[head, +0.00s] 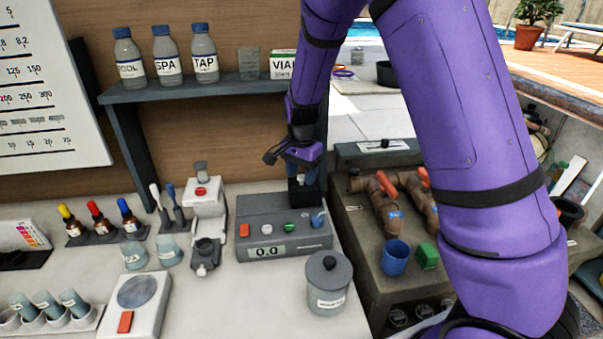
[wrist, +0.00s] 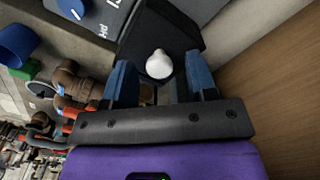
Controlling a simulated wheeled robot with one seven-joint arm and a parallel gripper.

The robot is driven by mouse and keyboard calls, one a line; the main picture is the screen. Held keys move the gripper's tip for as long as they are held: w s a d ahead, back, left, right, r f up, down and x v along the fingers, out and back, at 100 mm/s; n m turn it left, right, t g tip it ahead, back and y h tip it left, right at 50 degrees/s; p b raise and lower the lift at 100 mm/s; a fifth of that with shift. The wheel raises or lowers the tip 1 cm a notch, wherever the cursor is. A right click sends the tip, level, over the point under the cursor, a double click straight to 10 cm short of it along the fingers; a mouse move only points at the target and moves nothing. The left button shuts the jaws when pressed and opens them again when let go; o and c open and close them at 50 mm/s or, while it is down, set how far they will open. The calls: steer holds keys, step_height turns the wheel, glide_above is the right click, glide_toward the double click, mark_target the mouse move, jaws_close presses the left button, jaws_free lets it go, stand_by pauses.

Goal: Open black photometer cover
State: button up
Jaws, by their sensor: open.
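The grey photometer (head: 262,212) stands on the counter, its display reading 0.0. Its black cover (head: 305,198) is at the back right corner, partly hidden by my gripper. In the wrist view the black cover (wrist: 185,35) bears a round white knob (wrist: 159,64). My gripper (head: 303,178) points down over the cover. In the wrist view my gripper (wrist: 162,80) is open, with one blue finger on each side of the knob. Gaps show between the knob and both fingers. The photometer's body also shows at the upper left of the wrist view (wrist: 106,14).
A lidded grey pot (head: 328,290) stands in front of the photometer's right end. A white device (head: 205,203) stands to its left. A shelf (head: 190,88) with bottles hangs behind. Pipes with red handles (head: 380,200) and a blue cup (head: 395,258) lie to the right.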

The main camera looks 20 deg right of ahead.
steer(key=shift+f, duration=0.1)
jaws_close()
steer(key=a, duration=0.3)
steer(key=w+a, duration=0.1)
steer(key=a, duration=0.2)
steer(key=w+a, duration=0.1)
steer(key=a, duration=0.3)
jaws_free()
step_height(320, 180, up, 11)
stand_by(0.5)
